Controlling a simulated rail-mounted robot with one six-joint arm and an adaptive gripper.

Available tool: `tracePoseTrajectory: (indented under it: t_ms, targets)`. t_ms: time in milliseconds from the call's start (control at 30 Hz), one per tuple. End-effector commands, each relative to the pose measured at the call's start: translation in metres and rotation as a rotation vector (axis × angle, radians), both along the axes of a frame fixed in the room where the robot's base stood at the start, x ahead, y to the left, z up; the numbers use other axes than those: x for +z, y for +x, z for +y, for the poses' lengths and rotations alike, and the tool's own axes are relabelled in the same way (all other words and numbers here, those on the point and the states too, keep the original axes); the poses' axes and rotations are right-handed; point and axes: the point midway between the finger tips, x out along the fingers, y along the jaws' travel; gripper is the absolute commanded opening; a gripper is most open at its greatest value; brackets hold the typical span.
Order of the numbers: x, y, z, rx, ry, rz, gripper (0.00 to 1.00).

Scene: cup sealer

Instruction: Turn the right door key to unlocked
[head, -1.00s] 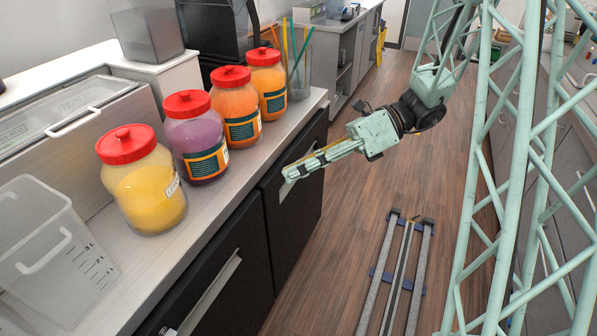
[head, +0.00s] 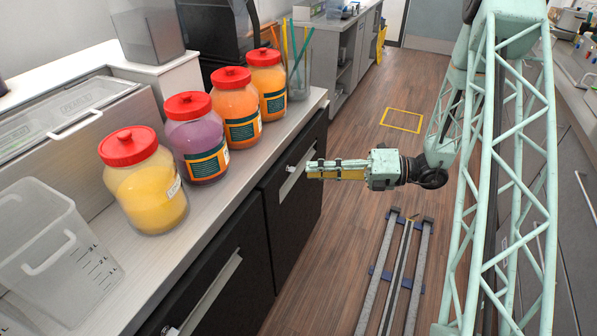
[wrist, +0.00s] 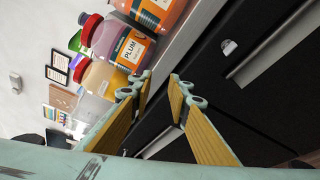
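The right door (head: 294,205) is a dark cabinet front under the counter with a pale bar handle (head: 291,182). Its small silver key (head: 290,168) sits near the handle's upper end; the key also shows in the wrist view (wrist: 228,46), beside the handle (wrist: 285,45). The key's turn position is too small to read. My gripper (head: 308,170) points left at the key, just right of it and apart from it in the head view. In the wrist view my gripper (wrist: 162,88) has its yellow-padded fingers apart with nothing between them.
Several red-lidded jars, including a purple one (head: 195,138), stand on the counter above the doors. The left door has its own handle (head: 207,297) and key (head: 171,330). Floor rails (head: 400,265) lie below my arm.

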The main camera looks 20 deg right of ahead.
Motion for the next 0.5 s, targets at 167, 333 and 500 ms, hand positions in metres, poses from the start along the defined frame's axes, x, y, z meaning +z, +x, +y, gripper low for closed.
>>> tracePoseTrajectory:
  t_ms: [167, 333, 500]
  targets:
    - [-0.028, 0.013, -0.022, -0.090, 0.076, 0.083, 0.17]
    - [-0.055, 0.024, -0.044, -0.174, 0.149, 0.157, 0.17]
    - [-0.081, 0.032, -0.063, -0.251, 0.217, 0.224, 0.17]
